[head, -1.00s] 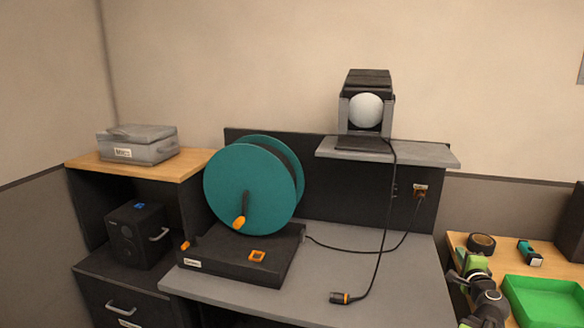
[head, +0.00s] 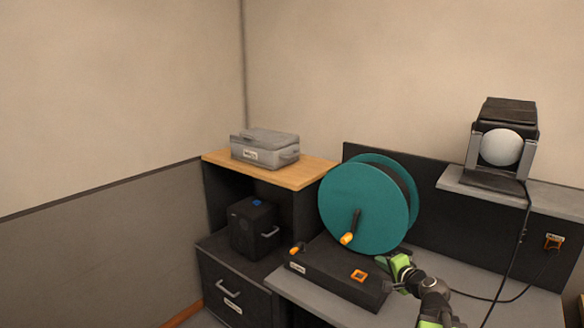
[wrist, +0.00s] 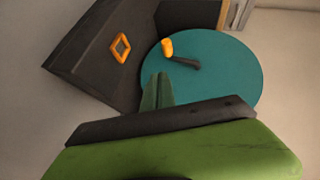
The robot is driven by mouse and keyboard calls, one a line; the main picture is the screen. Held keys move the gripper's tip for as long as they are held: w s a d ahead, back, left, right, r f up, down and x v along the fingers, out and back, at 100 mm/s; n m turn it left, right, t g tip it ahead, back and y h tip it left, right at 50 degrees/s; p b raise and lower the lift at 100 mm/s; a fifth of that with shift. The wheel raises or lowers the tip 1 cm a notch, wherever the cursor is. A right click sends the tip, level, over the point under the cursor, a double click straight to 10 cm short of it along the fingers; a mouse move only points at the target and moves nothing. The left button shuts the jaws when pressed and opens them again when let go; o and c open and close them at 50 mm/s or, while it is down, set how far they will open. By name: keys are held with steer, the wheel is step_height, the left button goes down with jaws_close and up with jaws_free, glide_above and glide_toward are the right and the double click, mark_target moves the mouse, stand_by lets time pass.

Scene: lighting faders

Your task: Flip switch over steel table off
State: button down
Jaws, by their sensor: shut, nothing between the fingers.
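A grey steel-looking table (head: 470,288) stands at the lower right, with a dark back panel (head: 440,205) behind it. An orange outlet or switch plate (head: 553,242) with a cord sits on that panel at the right. I cannot clearly make out a separate switch or its position. My gripper (head: 392,284) is by the right end of the black reel base, well left of the plate. In the wrist view my gripper (wrist: 158,88) has its fingers together and empty, in front of the teal reel.
The teal reel (head: 362,208) stands on the black base (head: 335,270) on the table. A lamp (head: 502,145) on a grey shelf (head: 560,197) has a hanging cord. To the left are a grey case (head: 265,148) on a wooden top and a black box (head: 253,228).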

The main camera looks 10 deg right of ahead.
steer(key=a+f+n+g+y+p, duration=0.25)
steer(key=a+n, duration=0.25)
steer(key=a, duration=1.1)
steer(key=s+a+f+n+g+p, duration=0.1)
steer(key=s+a+f+n+g, duration=0.15)
steer(key=a, duration=0.35)
steer(key=s+a+f+n+g, duration=0.2)
steer(key=s+a+n+g, duration=0.15)
steer(key=a, duration=0.35)
steer(key=s+d+f+n+g+h, duration=0.2)
steer(key=s+d+f+g+h, duration=0.2)
steer(key=s+d, duration=0.3)
steer(key=s+g, duration=0.1)
steer(key=s, duration=0.2)
steer(key=shift+s+d+f, duration=0.2)
steer(key=shift+s+d, duration=0.05)
steer(key=shift+d, duration=0.15)
steer(key=shift+h, duration=0.25)
